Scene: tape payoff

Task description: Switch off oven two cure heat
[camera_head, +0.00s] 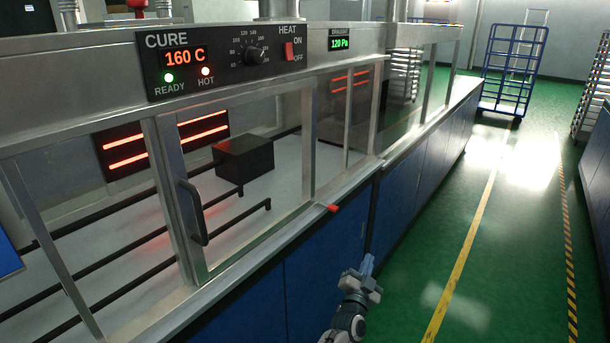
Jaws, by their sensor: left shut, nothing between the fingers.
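The cure panel (220,62) is a black plate on the oven's front top rail. It reads 160 C, with a green READY lamp (169,78) and a red HOT lamp (206,71) lit. The red HEAT switch (289,51) sits at its right end beside ON and OFF marks; its exact position is too small to tell. Heater bars (203,127) glow orange inside the oven. No oven number is legible. My left gripper (367,264) is shut and empty, low in front of the blue cabinets, well below and right of the switch. My right gripper is out of view.
A glass door with a black handle (193,212) and a red knob (333,208) are on the front. The green aisle floor (500,230) is clear; a blue cart (511,70) stands far back.

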